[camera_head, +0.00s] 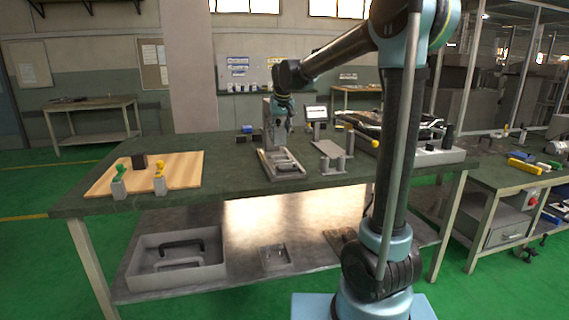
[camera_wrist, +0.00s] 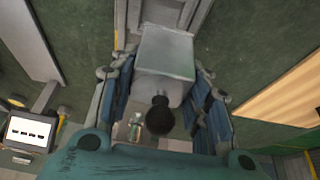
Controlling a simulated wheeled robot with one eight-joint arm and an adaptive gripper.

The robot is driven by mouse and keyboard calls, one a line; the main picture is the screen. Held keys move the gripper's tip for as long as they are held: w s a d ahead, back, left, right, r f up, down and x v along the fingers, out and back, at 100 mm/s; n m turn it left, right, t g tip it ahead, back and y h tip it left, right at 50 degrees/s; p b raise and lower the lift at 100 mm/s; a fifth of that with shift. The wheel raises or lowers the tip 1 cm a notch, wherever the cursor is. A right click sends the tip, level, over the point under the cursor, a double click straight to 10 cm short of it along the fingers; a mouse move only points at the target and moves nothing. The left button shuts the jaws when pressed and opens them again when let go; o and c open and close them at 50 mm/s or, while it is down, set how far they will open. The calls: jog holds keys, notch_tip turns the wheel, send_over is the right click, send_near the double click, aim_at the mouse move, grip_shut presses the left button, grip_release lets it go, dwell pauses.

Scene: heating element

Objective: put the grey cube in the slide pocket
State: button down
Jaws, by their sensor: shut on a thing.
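The grey cube (camera_wrist: 165,55) sits between the two fingers of my gripper (camera_wrist: 158,82) in the wrist view. The fingers are shut on its sides, and a black round knob (camera_wrist: 160,117) shows in front of it. In the head view my gripper (camera_head: 278,140) points down over the slide (camera_head: 282,172), a pale framed fixture on the green bench. Rails of the slide (camera_wrist: 192,14) show beyond the cube in the wrist view. The pocket itself is hidden, and I cannot tell whether the cube touches the slide.
A wooden board (camera_head: 183,172) with a dark block (camera_head: 139,161) and green and yellow clamps lies at the left of the bench (camera_head: 230,178). A grey stand (camera_head: 330,147) and a small screen (camera_head: 316,113) are right of the slide. Bare bench separates board and slide.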

jog(key=shift+w+d+r, duration=0.15)
jog(key=shift+w+d, duration=0.1)
jog(key=shift+d, duration=0.2)
jog(key=shift+d+r, duration=0.1)
jog(key=shift+r, duration=0.65)
jog(key=shift+f, duration=4.8)
jog(key=c, duration=0.9)
grip_release()
jog(key=shift+f, duration=0.1)
jog(key=shift+o, duration=0.2)
